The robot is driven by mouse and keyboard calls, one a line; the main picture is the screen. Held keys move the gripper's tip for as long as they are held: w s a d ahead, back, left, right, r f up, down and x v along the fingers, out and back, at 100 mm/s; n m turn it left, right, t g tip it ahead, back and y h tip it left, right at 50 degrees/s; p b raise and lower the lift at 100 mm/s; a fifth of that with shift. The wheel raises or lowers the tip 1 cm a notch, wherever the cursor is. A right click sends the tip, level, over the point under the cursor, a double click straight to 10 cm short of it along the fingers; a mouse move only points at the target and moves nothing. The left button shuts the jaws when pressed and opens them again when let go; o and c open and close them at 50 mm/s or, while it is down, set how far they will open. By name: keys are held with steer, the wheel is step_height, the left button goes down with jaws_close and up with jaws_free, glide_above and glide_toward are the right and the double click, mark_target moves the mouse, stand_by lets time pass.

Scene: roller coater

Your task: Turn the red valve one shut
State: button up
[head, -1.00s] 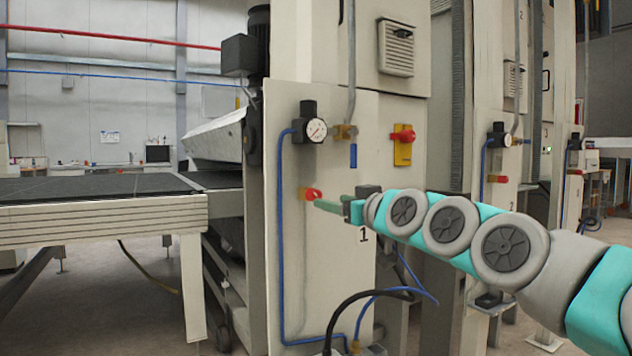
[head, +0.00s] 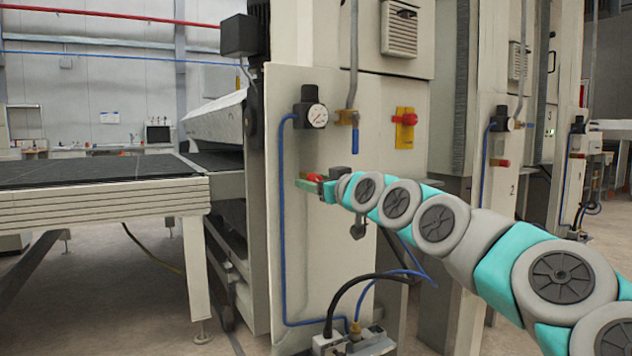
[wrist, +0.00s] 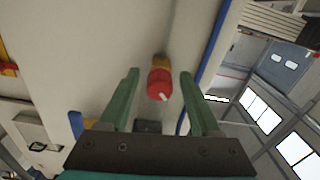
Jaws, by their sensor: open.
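The red valve (head: 315,177) is on the front panel of the nearest machine unit, below the pressure gauge. In the head view it is partly hidden by my gripper (head: 308,185). In the wrist view the red valve (wrist: 158,84) shows a rounded red knob with a small white mark, on a brass fitting. My gripper (wrist: 159,75) is open, with one green finger on each side of the knob. Gaps show between the knob and both fingers in that view. How deep the knob sits between the fingers is hard to tell.
A pressure gauge (head: 317,115), a blue-handled valve (head: 355,138) and a red switch on a yellow plate (head: 405,128) are above. A blue hose (head: 282,220) runs down the panel's left side. A conveyor table (head: 100,215) stands at left. Another unit's red valve (head: 500,163) is at right.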

jaws_close()
stand_by(0.5)
steer(key=shift+m, duration=1.5)
jaws_free()
